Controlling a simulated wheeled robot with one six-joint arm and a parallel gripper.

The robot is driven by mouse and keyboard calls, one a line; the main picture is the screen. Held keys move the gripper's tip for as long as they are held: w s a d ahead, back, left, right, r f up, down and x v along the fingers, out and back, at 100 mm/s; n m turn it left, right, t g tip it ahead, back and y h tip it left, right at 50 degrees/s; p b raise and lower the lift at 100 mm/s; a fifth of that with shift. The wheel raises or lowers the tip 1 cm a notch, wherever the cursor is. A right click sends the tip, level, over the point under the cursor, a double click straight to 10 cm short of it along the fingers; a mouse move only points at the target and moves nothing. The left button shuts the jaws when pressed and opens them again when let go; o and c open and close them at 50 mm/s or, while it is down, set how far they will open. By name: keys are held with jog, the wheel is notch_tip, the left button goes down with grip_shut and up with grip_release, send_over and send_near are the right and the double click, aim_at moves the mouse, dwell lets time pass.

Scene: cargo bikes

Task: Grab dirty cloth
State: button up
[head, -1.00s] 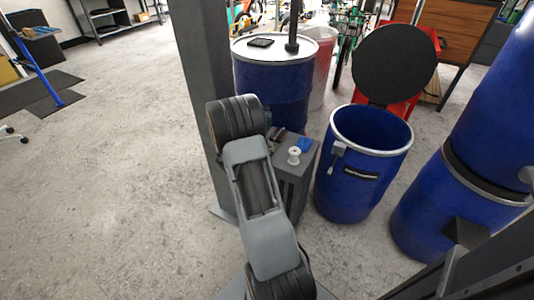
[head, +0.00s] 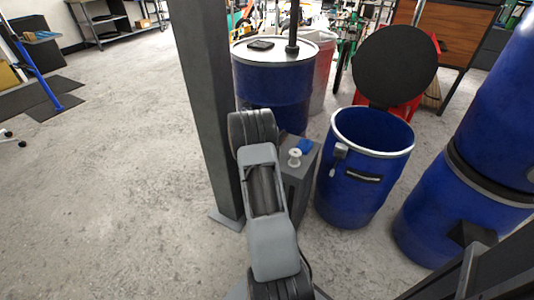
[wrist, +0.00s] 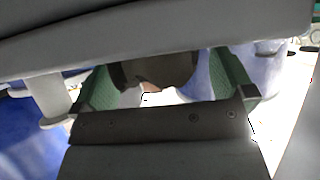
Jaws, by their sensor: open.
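My gripper (wrist: 160,72) shows in the wrist view with its two green-padded fingers spread apart. A dark, brownish piece (wrist: 155,68) shows between the fingers; I cannot tell whether it is the dirty cloth or whether the fingers touch it. In the head view my arm hides the gripper. A small grey cabinet (head: 300,190) stands behind my arm, with a white spool (head: 295,157) and a small crumpled blue item (head: 305,146) on top. No cloth can be clearly made out in the head view.
An open blue barrel (head: 345,190) stands right of the cabinet, and a closed blue drum (head: 270,85) behind it. A dark post (head: 205,110) rises close left of my arm. Stacked blue barrels (head: 430,225) stand at right.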

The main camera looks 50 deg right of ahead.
jog(key=shift+c, duration=0.4)
jog(key=c, duration=0.9)
